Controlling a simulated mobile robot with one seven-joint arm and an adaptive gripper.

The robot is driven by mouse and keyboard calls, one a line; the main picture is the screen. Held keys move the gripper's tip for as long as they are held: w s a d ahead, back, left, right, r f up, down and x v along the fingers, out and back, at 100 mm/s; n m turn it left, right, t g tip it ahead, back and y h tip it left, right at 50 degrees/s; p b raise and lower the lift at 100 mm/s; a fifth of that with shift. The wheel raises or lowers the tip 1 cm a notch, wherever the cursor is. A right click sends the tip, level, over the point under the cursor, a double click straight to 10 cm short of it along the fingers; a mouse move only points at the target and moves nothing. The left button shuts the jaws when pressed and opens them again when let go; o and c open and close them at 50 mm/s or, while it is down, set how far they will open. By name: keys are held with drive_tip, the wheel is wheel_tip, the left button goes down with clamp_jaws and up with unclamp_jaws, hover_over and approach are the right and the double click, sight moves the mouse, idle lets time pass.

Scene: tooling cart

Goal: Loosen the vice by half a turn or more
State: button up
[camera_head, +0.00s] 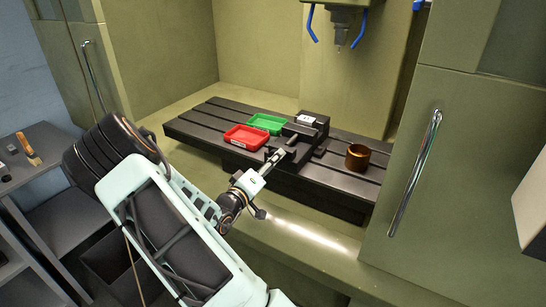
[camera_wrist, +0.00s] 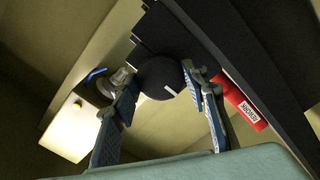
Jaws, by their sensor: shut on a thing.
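The dark vice (camera_head: 312,122) sits on the slotted machine table, with its front toward me. In the head view my gripper (camera_head: 275,158) is at the front of the vice, and the knob is hidden there by the fingers. The gap between the vice jaws is too small to judge.
A red tray (camera_head: 245,144) and a green tray (camera_head: 266,124) stand left of the vice on the machine table (camera_head: 205,128). A copper-coloured cup (camera_head: 357,158) stands to the right. The spindle (camera_head: 340,40) hangs above. An open door with a handle (camera_head: 415,172) is at the right.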

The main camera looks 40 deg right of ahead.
drive_tip(key=n+p, duration=0.4)
drive_tip(key=n, duration=1.4)
drive_tip(key=shift+n+p, duration=0.3)
drive_tip(key=shift+p, duration=0.05)
idle(0.4)
drive_tip(key=o, duration=1.2)
drive_tip(key=shift+c, duration=0.2)
drive_tip(key=v, duration=1.2)
